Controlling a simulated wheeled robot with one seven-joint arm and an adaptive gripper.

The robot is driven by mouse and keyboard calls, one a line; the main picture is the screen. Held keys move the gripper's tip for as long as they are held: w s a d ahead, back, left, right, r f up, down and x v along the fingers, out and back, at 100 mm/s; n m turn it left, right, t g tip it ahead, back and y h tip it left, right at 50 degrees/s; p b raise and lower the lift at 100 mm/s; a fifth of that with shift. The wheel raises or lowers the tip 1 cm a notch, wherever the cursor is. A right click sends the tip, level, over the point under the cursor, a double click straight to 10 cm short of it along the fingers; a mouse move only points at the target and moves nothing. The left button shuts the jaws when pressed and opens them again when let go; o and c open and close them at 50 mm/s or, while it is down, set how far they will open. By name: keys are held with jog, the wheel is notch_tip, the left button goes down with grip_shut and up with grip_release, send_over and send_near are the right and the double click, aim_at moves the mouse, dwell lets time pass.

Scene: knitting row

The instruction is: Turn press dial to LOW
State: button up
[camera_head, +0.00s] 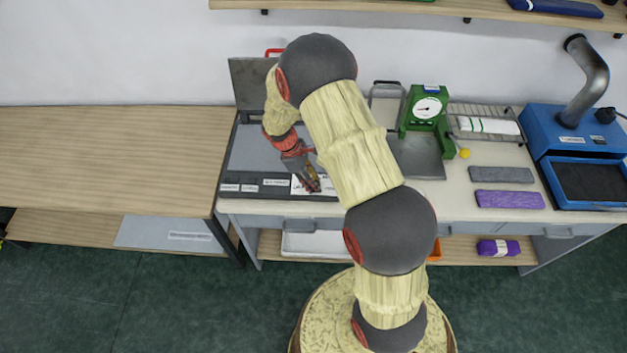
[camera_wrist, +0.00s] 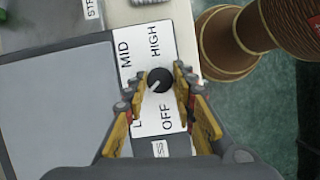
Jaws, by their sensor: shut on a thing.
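The press dial (camera_wrist: 159,80) is a small round black knob on a white plate (camera_wrist: 176,119). The plate reads MID, HIGH and OFF; a fourth label at lower left is mostly hidden by a finger, with only an L showing. A pale mark on the knob seems to slant toward that lower-left label. My gripper (camera_wrist: 158,84) has a finger on each side of the knob and is shut on it. In the head view my gripper (camera_head: 311,184) is at the front edge of the press (camera_head: 245,150), and the dial is hidden there.
The press lid (camera_head: 250,82) stands open at the back. A green gauge scale (camera_head: 427,108) is to the right, beside a wire rack (camera_head: 480,113). The wooden table (camera_head: 110,150) at left is bare. My arm hides part of the bench.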

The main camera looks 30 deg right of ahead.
jog(key=shift+w+m, duration=0.1)
jog(key=shift+m, duration=0.5)
jog(key=shift+y, duration=0.3)
jog(key=o, duration=1.1)
jog(key=shift+o, duration=0.2)
jog(key=v, duration=1.2)
jog(key=shift+w, duration=0.15)
jog(key=shift+m, duration=0.3)
